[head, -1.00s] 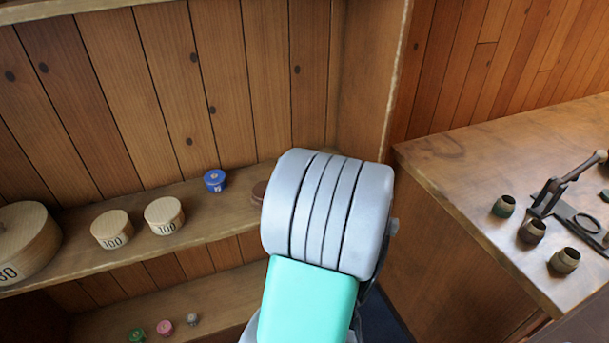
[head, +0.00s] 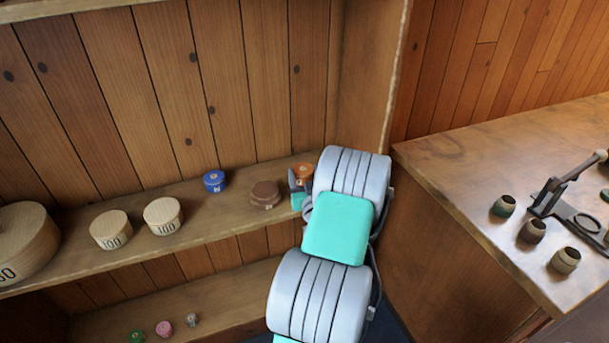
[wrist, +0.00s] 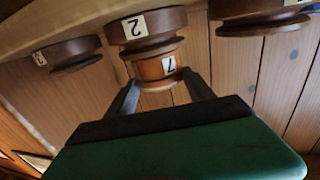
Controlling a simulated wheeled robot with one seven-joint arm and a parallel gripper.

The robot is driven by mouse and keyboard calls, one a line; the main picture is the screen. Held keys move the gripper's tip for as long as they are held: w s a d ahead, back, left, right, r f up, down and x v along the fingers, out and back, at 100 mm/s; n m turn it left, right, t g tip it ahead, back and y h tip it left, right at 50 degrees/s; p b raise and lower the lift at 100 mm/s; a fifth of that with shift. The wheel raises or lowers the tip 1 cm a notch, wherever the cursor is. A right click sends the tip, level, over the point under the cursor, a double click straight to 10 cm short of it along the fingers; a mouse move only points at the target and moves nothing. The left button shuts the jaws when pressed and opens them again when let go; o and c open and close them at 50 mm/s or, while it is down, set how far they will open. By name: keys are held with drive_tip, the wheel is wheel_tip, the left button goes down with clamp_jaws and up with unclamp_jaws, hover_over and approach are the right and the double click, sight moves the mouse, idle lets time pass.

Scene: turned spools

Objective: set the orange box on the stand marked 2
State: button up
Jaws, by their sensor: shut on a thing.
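The orange box (wrist: 158,72), round with a white label, is between the two fingers of my gripper (wrist: 160,82) in the wrist view, which is shut on it. That view looks upside down. The dark brown stand marked 2 (wrist: 160,44) is directly beyond the box in the picture, at the shelf; whether they touch I cannot tell. In the head view the orange box (head: 302,171) shows over the right end of the shelf, partly covered by my gripper (head: 297,190). The stand marked 2 is not clearly visible there.
Other brown stands flank it in the wrist view, one left (wrist: 67,52) and one right (wrist: 255,15). In the head view a brown stand (head: 265,194), a blue box (head: 214,181) and wooden spools (head: 163,215) are on the shelf (head: 225,222). An upright side panel (head: 370,80) is close on the right.

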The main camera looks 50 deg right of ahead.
drive_tip(key=shift+f, duration=0.25)
drive_tip(key=o, duration=1.4)
drive_tip(key=shift+c, duration=0.2)
drive_tip(key=shift+r, duration=0.15)
